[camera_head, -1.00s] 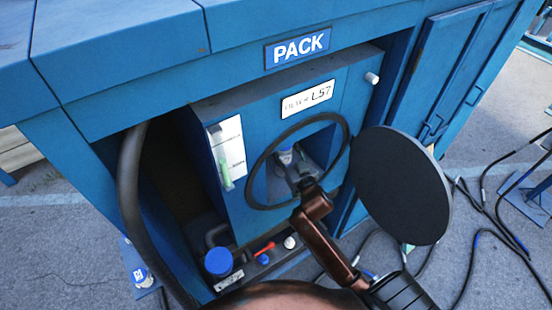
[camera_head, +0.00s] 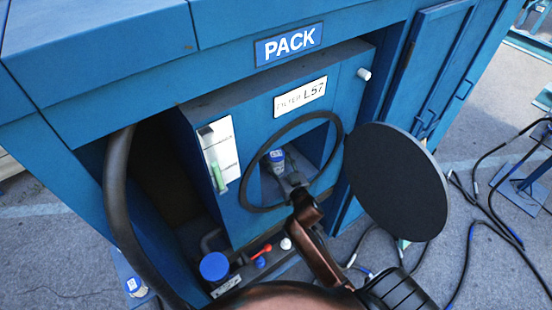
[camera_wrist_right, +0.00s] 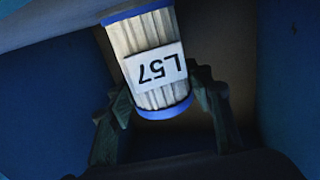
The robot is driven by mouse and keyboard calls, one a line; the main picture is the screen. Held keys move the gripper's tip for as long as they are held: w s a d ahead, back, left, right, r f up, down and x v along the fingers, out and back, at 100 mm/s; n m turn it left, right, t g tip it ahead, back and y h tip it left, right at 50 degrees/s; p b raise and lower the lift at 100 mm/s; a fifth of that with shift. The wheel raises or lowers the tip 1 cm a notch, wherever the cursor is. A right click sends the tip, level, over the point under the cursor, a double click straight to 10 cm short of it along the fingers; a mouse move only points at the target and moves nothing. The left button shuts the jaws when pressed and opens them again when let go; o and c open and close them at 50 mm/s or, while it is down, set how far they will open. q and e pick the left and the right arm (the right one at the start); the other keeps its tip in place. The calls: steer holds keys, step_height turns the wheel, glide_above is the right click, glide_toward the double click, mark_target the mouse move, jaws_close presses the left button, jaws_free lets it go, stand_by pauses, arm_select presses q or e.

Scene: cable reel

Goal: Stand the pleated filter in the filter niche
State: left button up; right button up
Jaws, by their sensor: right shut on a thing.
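The pleated filter (camera_head: 276,161) is white with blue end caps and is inside the round opening of the filter niche (camera_head: 318,145), which is marked L57. In the right wrist view the filter (camera_wrist_right: 145,40) carries a label L57, seen upside down. My right gripper (camera_head: 291,180) reaches in through the opening. Its fingers (camera_wrist_right: 165,100) are on both sides of the filter and shut on it. Whether the filter's base touches the niche floor cannot be told. My left gripper is out of view.
A round black cover (camera_head: 397,180) stands open right of the niche. A black seal ring (camera_head: 343,128) rims the opening. A thick dark hose (camera_head: 117,190) runs at the left. A blue-capped part (camera_head: 214,266) and a red lever (camera_head: 262,251) sit below.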

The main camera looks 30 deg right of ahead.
steer(key=shift+r, duration=0.15)
steer(key=o, duration=1.4)
steer(key=shift+s, duration=0.2)
steer(key=s, duration=0.4)
steer(key=s+a, duration=0.1)
steer(key=s, duration=0.6)
steer(key=shift+s+a, duration=0.2)
steer(key=shift+s, duration=0.1)
